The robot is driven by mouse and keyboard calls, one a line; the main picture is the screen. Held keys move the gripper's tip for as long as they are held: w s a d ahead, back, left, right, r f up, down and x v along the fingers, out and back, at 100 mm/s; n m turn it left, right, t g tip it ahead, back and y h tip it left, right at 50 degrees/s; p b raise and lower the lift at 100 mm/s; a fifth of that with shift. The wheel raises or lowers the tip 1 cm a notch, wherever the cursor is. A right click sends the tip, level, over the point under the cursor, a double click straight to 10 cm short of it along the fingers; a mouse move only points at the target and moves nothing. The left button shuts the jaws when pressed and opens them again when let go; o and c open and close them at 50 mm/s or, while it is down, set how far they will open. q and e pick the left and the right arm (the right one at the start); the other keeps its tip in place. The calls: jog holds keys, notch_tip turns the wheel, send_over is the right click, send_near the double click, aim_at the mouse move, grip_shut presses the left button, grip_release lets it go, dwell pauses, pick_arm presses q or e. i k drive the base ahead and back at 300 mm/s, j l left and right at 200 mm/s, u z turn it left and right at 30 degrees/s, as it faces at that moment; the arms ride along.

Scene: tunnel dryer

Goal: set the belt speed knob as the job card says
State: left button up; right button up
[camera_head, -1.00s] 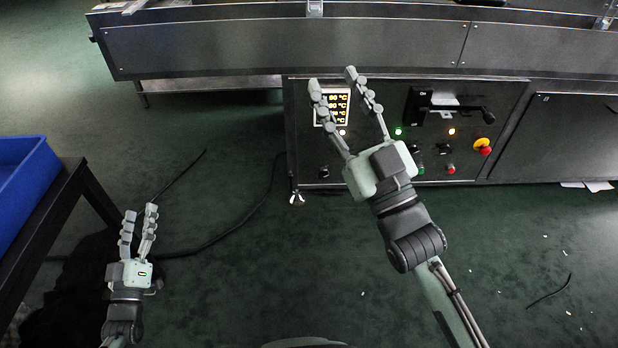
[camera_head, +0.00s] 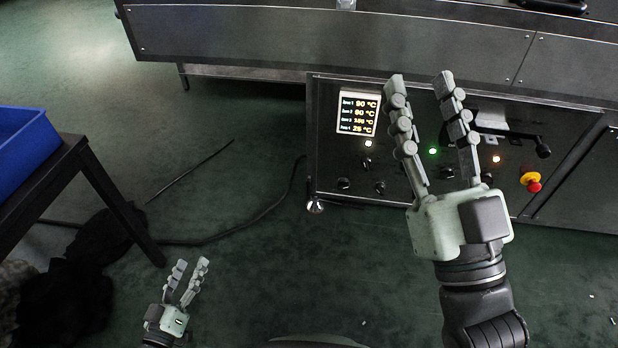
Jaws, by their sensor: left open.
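The control panel (camera_head: 330,150) on the dryer's front carries several small dark knobs. One knob (camera_head: 344,183) sits at the lower left and another knob (camera_head: 380,188) to its right. I cannot tell which is the belt speed knob, as labels are too small to read. I cannot make out a job card. My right gripper (camera_head: 420,80) is open and empty, with its fingers in front of the panel, hiding part of it; I cannot tell any contact. My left gripper (camera_head: 188,266) is open and empty, low over the floor at the lower left.
A lit display (camera_head: 358,116) shows zone temperatures. A red and yellow emergency stop (camera_head: 531,181) and a dark handle (camera_head: 518,142) are on the panel's right. A blue bin (camera_head: 22,145) stands on a dark table (camera_head: 75,165) at left. A cable (camera_head: 245,228) lies on the green floor.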

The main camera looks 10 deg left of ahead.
aim_at(342, 183)
jog(key=i+l, duration=0.2)
jog(key=l, duration=0.15)
jog(key=i+l, duration=0.2)
jog(key=l, duration=0.15)
jog(key=i+l, duration=0.2)
jog(key=l, duration=0.2)
jog(key=i+l, duration=0.2)
jog(key=l, duration=0.15)
jog(key=i+l, duration=0.2)
jog(key=l, duration=0.15)
